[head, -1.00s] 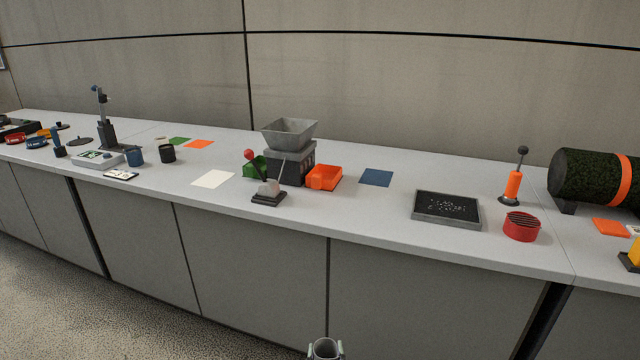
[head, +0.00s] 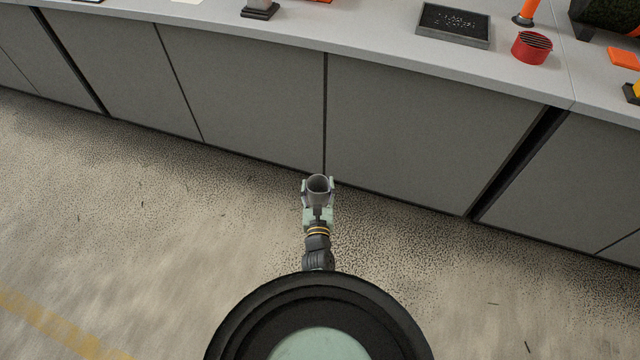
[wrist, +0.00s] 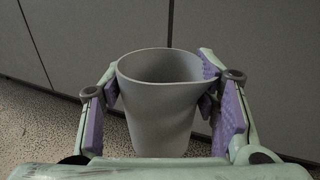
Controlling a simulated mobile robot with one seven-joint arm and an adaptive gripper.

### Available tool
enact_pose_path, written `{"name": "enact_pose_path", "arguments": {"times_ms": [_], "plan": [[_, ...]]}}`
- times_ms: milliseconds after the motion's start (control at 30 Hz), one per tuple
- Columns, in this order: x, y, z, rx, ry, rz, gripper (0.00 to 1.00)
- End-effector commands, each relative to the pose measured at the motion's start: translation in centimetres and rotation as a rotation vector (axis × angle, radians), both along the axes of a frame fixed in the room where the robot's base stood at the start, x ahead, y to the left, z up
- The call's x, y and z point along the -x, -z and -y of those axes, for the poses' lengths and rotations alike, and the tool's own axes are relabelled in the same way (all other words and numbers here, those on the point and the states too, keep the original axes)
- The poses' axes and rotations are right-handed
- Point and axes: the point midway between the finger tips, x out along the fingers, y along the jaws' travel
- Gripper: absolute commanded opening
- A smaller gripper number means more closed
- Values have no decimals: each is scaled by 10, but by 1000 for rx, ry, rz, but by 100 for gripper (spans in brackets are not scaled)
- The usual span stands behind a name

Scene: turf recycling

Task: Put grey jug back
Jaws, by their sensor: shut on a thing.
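The grey jug (head: 318,184) is upright in my gripper (head: 318,188), in front of the grey cabinet fronts and lower than the worktop in the head view. In the wrist view the jug (wrist: 162,105) fills the space between the purple finger pads of my gripper (wrist: 165,105), which press on its two sides. Its mouth is open toward the camera and its spout points right. The inside I can see looks empty.
The worktop (head: 370,30) runs across the top of the head view. On it are a black-topped grey tray (head: 453,25), a red round container (head: 531,47), an orange-handled tool (head: 527,12) and an orange square (head: 623,57). The floor (head: 130,220) around me is clear.

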Motion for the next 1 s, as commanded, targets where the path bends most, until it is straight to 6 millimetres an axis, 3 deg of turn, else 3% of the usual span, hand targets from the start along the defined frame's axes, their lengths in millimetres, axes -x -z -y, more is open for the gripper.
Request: {"name": "enact_pose_path", "arguments": {"times_ms": [367, 1000], "plan": [[0, -1, 0, 0, 0, 1, 22], [0, -1, 0, 0, 0, 1, 22]]}}
